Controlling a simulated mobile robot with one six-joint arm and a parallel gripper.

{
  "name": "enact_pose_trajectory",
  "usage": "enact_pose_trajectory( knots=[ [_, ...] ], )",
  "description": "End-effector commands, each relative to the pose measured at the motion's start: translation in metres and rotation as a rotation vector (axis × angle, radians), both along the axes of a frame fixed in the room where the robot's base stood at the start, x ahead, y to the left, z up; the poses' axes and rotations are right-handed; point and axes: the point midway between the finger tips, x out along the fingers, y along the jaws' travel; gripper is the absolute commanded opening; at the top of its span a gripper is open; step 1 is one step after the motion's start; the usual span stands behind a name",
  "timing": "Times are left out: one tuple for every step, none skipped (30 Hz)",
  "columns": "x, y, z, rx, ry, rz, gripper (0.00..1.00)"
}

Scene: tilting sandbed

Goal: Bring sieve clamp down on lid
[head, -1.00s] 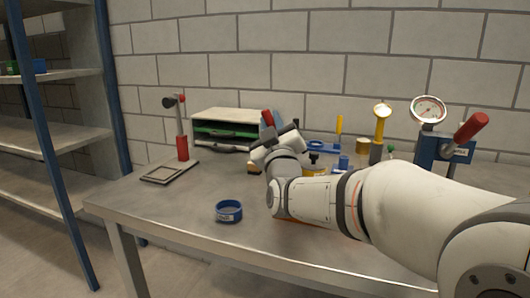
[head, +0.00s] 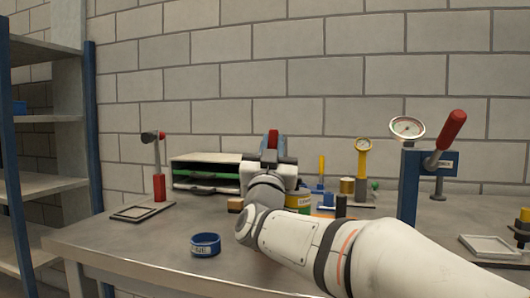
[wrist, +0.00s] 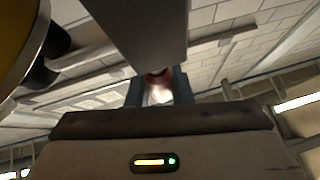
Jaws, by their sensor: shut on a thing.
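My gripper (head: 271,160) is at the back middle of the bench in the head view, beside the green-and-white rack. It is shut on what looks like the sieve clamp (head: 273,140), whose red and blue upper part shows just beyond the jaws. In the wrist view a red part between two blue uprights (wrist: 160,76) shows past my gripper's dark body. The grip itself and the lid under the clamp are hidden, so I cannot tell whether they touch. A yellow-and-green tin (head: 298,201) stands just right of my wrist.
A blue ring (head: 205,244) lies near the front edge. A blue press (head: 410,185) with gauge and red lever stands right.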

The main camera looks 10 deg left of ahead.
Motion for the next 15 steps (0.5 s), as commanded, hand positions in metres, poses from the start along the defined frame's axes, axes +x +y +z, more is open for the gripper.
enact_pose_trajectory(
  knots=[
    [0.0001, -0.0008, 0.0004, 0.006, -0.001, -0.001, 0.00],
    [0.0001, -0.0009, 0.0004, 0.008, -0.002, -0.001, 0.00],
    [0.0000, -0.0010, 0.0006, 0.009, -0.002, -0.001, 0.00],
    [0.0000, -0.0010, 0.0007, 0.010, -0.002, 0.000, 0.00],
    [0.0000, -0.0009, 0.0009, 0.010, -0.002, 0.000, 0.00],
    [0.0000, -0.0009, 0.0009, 0.010, -0.002, 0.000, 0.00],
    [0.0000, -0.0008, 0.0009, 0.010, -0.002, 0.000, 0.00],
    [0.0000, -0.0007, 0.0009, 0.010, -0.002, 0.000, 0.00],
    [0.0000, -0.0006, 0.0009, 0.010, -0.002, 0.001, 0.00],
    [0.0000, -0.0006, 0.0009, 0.010, -0.002, 0.001, 0.00],
    [-0.0001, -0.0005, 0.0008, 0.010, -0.002, 0.001, 0.00],
    [-0.0001, -0.0004, 0.0009, 0.009, -0.002, 0.000, 0.00],
    [-0.0001, -0.0003, 0.0009, 0.009, -0.002, 0.000, 0.00],
    [-0.0001, -0.0003, 0.0009, 0.009, -0.002, 0.000, 0.22],
    [-0.0002, -0.0001, 0.0007, 0.008, -0.001, 0.001, 0.25]
  ],
)
